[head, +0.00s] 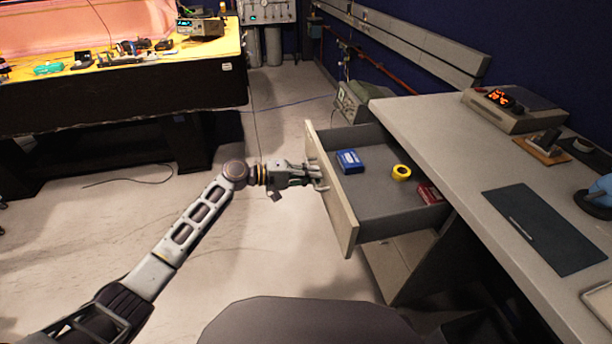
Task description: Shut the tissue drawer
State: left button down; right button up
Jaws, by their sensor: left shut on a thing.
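The tissue drawer (332,195) stands pulled out from the left side of the grey desk (455,160), its pale front panel facing left. Inside lie a blue box (350,161), a yellow tape roll (401,172) and a red box (429,194). My left gripper (318,178) is at the outer face of the drawer front, shut on what looks like its handle. The fingers hide most of the handle. My right gripper is not in view.
The desk top carries a device with a lit display (502,100), a dark mat (544,228) and a blue object (598,193). A yellow-topped bench (130,72) stands at the back left. The floor between is open, with thin cables lying on it.

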aim_at(323, 172)
pick_arm(q)
jog(key=x, duration=0.2)
jog(key=r+x, duration=0.1)
jog(key=x, duration=0.2)
jog(key=shift+w+d, duration=0.1)
jog(key=shift+d, duration=0.35)
jog(key=b+x, duration=0.1)
jog(key=x, duration=0.3)
jog(key=r+b+x, duration=0.1)
jog(key=x, duration=0.3)
jog(key=r+b+x, duration=0.1)
jog(key=x, duration=0.3)
jog(key=shift+w+d+r, duration=0.2)
jog(key=shift+d, duration=0.35)
jog(key=shift+b+x, duration=0.3)
jog(key=shift+x, duration=0.6)
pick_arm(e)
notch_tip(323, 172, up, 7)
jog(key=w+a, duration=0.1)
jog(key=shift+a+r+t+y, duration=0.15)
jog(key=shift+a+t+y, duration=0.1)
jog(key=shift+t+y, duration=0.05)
pick_arm(q)
jog(key=shift+r, duration=0.15)
jog(key=c, duration=1.5)
grip_release()
jog(key=shift+c, duration=0.2)
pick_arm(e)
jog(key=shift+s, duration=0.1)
